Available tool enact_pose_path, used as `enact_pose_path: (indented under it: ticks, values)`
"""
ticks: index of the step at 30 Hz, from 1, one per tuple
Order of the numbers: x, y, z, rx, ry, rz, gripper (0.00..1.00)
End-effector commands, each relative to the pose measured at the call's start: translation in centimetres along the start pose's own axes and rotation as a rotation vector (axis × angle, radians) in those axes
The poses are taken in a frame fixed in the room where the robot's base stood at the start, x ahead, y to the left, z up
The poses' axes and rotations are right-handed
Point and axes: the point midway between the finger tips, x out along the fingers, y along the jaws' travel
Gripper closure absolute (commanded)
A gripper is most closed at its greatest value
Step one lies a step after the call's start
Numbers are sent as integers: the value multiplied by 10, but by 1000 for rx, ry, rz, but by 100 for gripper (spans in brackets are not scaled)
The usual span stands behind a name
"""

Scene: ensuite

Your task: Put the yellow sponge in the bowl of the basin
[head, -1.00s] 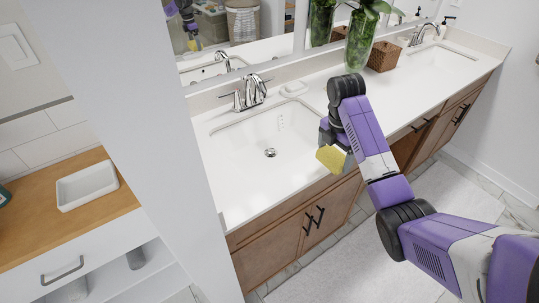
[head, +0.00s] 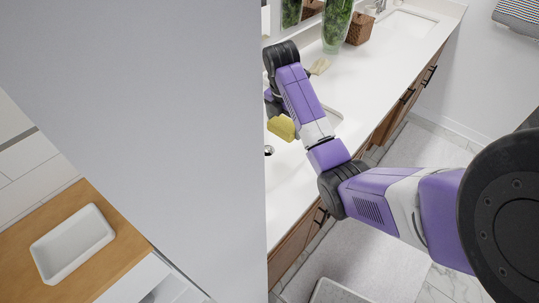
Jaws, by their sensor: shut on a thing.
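The yellow sponge (head: 282,128) is held at the end of my arm. My gripper (head: 275,112) is shut on it, though the purple and black wrist hides most of the fingers. The sponge appears over the bowl of the near basin (head: 287,160), close above the drain (head: 268,150) in the picture. Its height above the bowl is hard to tell. The wall edge hides the basin's left part and its faucet, and my arm covers part of the right rim.
A grey-white wall (head: 170,110) stands close on the left. A soap dish (head: 320,66), a glass vase with a plant (head: 335,28) and a woven box (head: 360,28) stand on the white counter (head: 375,75). A wooden shelf with a white tray (head: 72,243) is lower left.

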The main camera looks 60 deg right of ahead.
Motion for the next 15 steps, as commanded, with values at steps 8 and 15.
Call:
enact_pose_path:
  ticks: [8, 15]
  values:
    - [58, -1, -8, 0, 2, -2, 61]
    - [107, -1, -14, -1, 3, -5, 61]
